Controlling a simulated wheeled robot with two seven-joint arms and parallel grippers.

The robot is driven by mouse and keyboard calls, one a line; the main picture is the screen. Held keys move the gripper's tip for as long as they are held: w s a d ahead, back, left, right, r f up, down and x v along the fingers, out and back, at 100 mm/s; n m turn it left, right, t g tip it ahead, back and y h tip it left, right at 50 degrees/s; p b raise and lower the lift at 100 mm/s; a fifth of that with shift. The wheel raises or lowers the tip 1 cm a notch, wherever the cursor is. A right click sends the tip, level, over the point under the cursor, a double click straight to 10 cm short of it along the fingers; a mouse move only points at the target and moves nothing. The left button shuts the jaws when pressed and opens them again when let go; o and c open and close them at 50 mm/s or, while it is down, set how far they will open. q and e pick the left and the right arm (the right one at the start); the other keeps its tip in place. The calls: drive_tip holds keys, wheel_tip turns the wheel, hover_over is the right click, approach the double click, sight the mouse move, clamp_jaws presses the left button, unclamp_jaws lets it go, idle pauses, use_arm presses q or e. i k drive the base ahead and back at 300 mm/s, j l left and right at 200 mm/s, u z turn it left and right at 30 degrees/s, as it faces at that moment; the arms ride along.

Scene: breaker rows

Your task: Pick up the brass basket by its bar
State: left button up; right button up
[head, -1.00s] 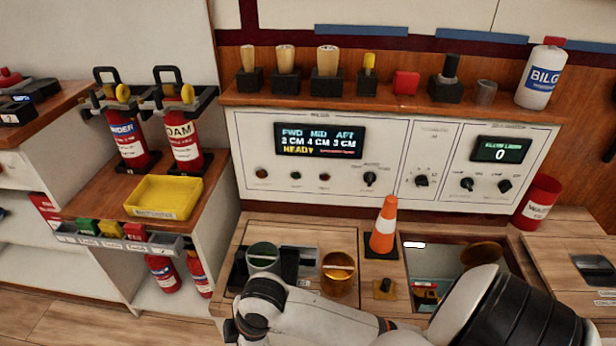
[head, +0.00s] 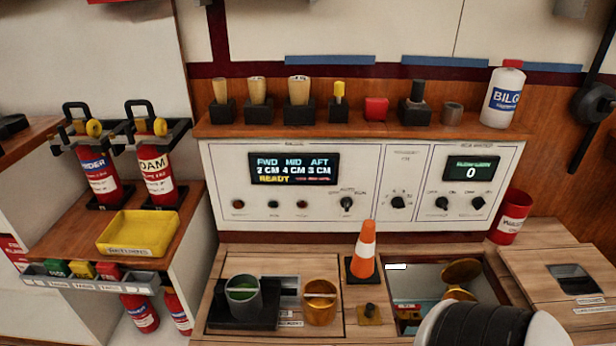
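The brass basket (head: 320,311) is a small gold-coloured cup with a pale bar across its top. It stands upright on the wooden counter, to the right of a grey basket (head: 243,304) that is green inside and also has a bar. The brass basket's bar (head: 320,295) is uncovered, and nothing touches it. Neither of my grippers is in view. Only a white and black ribbed link of my arm shows at the bottom right, well to the right of the brass basket.
The grey basket sits in a dark holder (head: 222,316). The control panel (head: 225,165) rises behind. A yellow tray (head: 140,233) lies left.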

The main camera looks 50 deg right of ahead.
sight(320, 303)
drive_tip(key=z, duration=1.5)
drive_tip(key=i+u, duration=0.15)
drive_tip(key=u, duration=0.25)
